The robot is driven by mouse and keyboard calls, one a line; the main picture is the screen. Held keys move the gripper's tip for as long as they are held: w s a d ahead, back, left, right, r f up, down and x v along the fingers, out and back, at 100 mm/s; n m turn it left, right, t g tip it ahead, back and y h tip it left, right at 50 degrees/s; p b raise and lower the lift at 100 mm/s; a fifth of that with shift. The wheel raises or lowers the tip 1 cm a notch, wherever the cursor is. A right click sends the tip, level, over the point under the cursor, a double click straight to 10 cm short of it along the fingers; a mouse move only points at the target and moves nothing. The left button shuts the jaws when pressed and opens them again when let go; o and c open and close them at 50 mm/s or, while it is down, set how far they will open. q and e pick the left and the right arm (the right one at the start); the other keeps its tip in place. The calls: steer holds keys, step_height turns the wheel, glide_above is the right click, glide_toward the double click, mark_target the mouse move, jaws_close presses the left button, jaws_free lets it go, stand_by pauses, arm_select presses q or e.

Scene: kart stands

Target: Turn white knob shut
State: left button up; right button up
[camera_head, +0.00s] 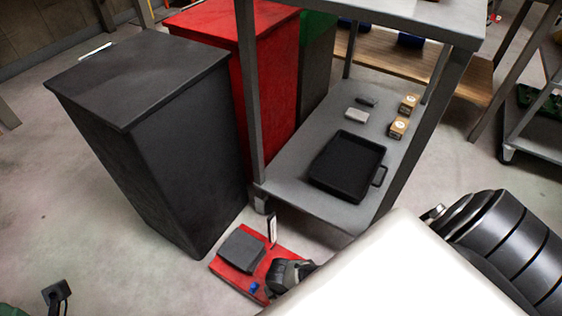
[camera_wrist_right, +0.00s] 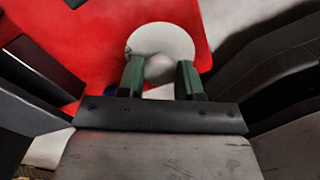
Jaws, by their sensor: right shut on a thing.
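The white knob (camera_wrist_right: 160,42) is a round pale disc in the right wrist view, set against a red panel (camera_wrist_right: 85,35). My right gripper (camera_wrist_right: 159,76) has its two green-padded fingers on either side of the knob's lower part, shut on it. In the head view my right gripper (camera_head: 290,272) is a dark shape over the right part of the red panel (camera_head: 228,272) on the floor; the white knob is hidden there.
The panel carries a grey box (camera_head: 241,250), a small blue part (camera_head: 254,287) and an upright black-and-white piece (camera_head: 271,230). A grey cart (camera_head: 290,190) with a black tray (camera_head: 347,168) stands behind. A dark bin (camera_head: 150,80) stands left. Floor at left is mostly clear.

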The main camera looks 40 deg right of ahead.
steer(key=shift+n, duration=0.7)
steer(key=o, duration=0.9)
